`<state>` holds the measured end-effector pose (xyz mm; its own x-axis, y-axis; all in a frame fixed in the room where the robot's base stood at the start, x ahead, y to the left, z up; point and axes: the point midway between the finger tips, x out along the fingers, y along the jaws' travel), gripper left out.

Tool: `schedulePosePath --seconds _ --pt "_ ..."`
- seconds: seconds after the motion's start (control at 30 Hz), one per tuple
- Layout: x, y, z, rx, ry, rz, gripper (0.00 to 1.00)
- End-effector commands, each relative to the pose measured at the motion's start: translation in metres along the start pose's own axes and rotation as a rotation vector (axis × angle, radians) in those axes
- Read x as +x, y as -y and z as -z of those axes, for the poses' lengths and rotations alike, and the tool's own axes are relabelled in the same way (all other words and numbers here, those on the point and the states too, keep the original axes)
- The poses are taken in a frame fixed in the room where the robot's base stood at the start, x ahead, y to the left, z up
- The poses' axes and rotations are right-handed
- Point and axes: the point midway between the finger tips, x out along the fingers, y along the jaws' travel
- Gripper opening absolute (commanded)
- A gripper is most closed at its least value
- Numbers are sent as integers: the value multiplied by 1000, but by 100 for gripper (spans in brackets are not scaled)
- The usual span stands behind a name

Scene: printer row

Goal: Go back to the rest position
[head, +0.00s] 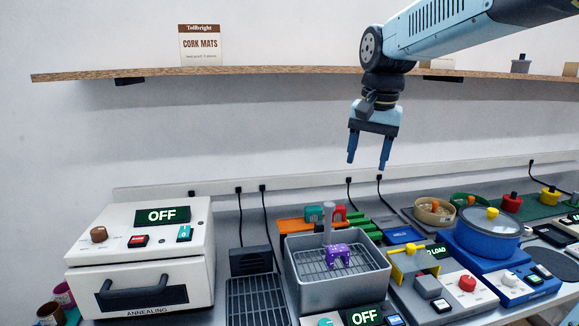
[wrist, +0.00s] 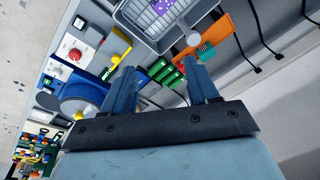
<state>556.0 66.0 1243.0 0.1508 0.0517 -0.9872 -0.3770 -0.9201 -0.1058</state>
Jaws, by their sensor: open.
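My gripper (head: 369,166) hangs in the air above the bench in the head view, its fingers pointing down. The two blue fingers stand apart with nothing between them. The gripper also shows in the wrist view (wrist: 164,82), open and empty. Below it and slightly left is a grey basin (head: 331,291) with a wire rack and a purple part (head: 338,255) on the rack. My gripper is well clear of the basin and touches nothing.
A white annealing oven (head: 145,250) with an OFF display stands at left. A blue pot (head: 488,236) and a grey station with a red knob (head: 467,284) stand at right. A wooden shelf (head: 270,71) with a cork mats box (head: 201,45) runs along the wall behind.

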Motion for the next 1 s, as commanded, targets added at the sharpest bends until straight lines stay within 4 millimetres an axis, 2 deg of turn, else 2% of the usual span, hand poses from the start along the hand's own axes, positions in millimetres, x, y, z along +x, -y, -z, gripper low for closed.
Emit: schedulePosePath --seconds 0.03,0.2,0.6,0.8,1.0 --pt "-2 -12 -9 -20 -19 11 59" --pt "-1 -44 -36 -105 -85 39 59" --pt "19 -107 -102 -303 -258 45 59" --pt "33 -125 -125 -375 -323 26 59" --pt "39 -130 -133 -403 -345 17 59"
